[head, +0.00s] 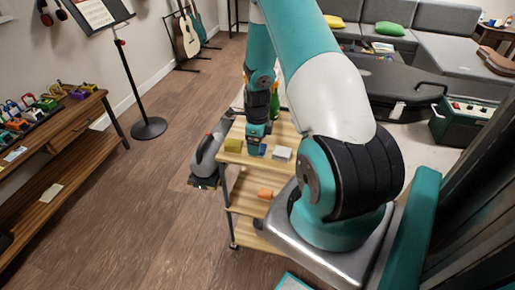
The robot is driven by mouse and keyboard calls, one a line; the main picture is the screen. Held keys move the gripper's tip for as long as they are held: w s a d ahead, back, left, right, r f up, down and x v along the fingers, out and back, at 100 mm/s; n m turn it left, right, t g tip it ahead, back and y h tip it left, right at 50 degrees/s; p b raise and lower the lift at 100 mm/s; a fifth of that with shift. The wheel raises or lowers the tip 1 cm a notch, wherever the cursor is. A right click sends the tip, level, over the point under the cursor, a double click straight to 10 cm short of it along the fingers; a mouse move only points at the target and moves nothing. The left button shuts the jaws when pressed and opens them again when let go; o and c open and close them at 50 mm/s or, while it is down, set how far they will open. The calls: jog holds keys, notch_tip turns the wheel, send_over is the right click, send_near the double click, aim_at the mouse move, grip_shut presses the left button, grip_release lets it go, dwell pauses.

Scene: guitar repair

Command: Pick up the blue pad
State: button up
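The blue pad (262,150) lies on the top shelf of a wooden cart (236,158), and only a small part of it shows. My gripper (254,148) points down over the cart top, right at the pad's left side, and partly hides it. The fingers are too small and dark here to tell whether they are open or shut, or whether they touch the pad.
On the cart top, a yellow-green block (233,145) is left of my gripper and a white-grey block (281,154) is right of the pad. A green bottle (275,103) stands behind. An orange block (266,193) is on a lower shelf. Wooden floor (150,200) is clear at left.

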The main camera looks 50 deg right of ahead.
jog(key=shift+f, duration=1.35)
jog(key=c, duration=1)
jog(key=shift+r, duration=0.1)
notch_tip(320, 180, up, 20)
jog(key=b, duration=0.1)
jog(key=shift+o, duration=0.3)
